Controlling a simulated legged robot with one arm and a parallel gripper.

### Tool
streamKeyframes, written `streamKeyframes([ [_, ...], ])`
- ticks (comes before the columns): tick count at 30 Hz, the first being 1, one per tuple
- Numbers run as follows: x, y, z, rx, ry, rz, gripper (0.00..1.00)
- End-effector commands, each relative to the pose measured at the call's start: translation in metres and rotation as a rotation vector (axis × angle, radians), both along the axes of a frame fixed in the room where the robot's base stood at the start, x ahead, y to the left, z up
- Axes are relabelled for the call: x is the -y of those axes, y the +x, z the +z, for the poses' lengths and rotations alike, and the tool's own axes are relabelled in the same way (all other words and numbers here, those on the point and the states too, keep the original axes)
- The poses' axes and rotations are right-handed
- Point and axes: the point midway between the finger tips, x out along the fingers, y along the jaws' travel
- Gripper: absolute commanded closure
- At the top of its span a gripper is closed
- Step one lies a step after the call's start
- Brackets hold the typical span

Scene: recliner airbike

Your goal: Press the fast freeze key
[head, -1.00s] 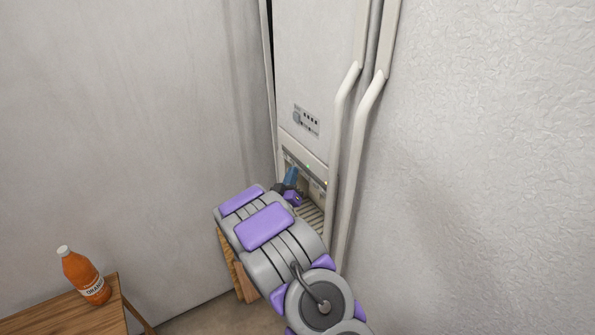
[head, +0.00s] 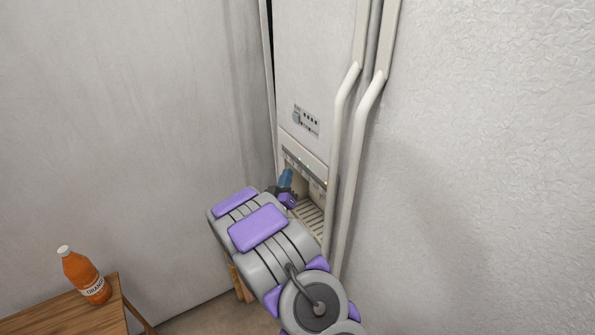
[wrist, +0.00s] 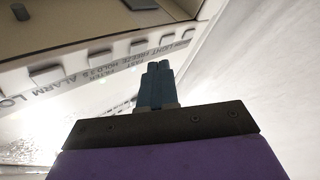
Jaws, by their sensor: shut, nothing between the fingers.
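A pale fridge (head: 315,60) has a dispenser with a slim key strip (head: 305,167) above its recess. In the wrist view, a row of grey keys shows with printed labels, including "FREEZE", "LIGHT" and "ALARM LO". The fast freeze label (wrist: 126,55) is left of my fingertips; I cannot tell exactly which key (wrist: 140,47) it belongs to. My gripper (wrist: 157,68) has its blue fingers together and empty. In the head view my gripper (head: 286,177) is at the left side of the dispenser, just below the strip. Whether the fingertips touch the panel cannot be told.
Long vertical handles (head: 347,150) run just right of the dispenser. A small control panel (head: 306,120) sits above it. A wooden table (head: 75,318) with an orange bottle (head: 85,275) stands at lower left. Walls close in on both sides.

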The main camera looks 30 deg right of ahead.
Motion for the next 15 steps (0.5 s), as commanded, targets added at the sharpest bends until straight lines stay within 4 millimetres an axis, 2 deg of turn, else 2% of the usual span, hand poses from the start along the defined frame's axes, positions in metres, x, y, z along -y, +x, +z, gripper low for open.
streamKeyframes([
  [15, -0.048, -0.001, 0.000, 0.000, 0.001, 0.002, 1.00],
])
